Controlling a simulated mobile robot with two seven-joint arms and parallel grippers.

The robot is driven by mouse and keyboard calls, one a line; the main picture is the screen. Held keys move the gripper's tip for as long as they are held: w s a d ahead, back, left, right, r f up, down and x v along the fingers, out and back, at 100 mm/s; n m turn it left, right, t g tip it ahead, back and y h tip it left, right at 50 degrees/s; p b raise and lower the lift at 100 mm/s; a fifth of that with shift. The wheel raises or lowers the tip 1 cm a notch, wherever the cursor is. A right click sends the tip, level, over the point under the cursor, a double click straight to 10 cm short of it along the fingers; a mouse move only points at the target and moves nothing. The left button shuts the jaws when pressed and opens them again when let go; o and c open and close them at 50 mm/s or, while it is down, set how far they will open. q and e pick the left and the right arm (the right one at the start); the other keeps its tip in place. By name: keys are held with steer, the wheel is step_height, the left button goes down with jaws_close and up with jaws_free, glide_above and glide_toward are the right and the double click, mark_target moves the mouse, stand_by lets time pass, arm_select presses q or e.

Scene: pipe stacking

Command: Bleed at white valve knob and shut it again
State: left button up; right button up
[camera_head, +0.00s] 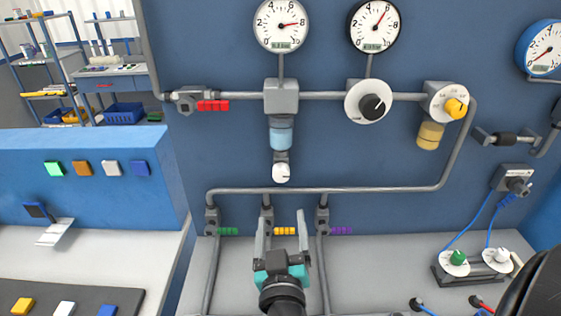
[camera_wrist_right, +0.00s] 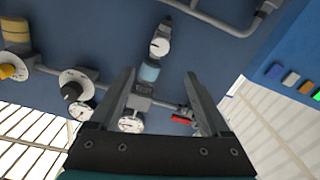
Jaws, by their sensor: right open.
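The white valve knob (camera_head: 281,172) sits at the bottom of a filter unit with a light-blue bowl (camera_head: 281,133) on the blue wall panel. In the right wrist view the white knob (camera_wrist_right: 160,46) shows ahead of the fingers, with the light-blue bowl (camera_wrist_right: 149,71) beside it. My right gripper (camera_head: 283,222) is open and empty, its fingers pointing up below the knob and apart from it. It also shows in the right wrist view (camera_wrist_right: 160,88). My left gripper is not in view.
A pipe (camera_head: 340,190) crosses the panel between my right gripper and the white knob. Valves with green (camera_head: 227,231), yellow (camera_head: 285,231) and purple (camera_head: 341,231) handles line the lower panel. A red-handled valve (camera_head: 213,105), black knob (camera_head: 373,106) and yellow knob (camera_head: 456,109) are higher.

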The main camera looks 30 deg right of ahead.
mark_target(281, 175)
steer(key=p+x, duration=0.4)
steer(key=x, duration=1)
steer(key=shift+a+r, duration=0.1)
steer(key=shift+w+d, duration=0.4)
steer(key=shift+w, duration=0.2)
steer(key=shift+c, duration=0.4)
jaws_close()
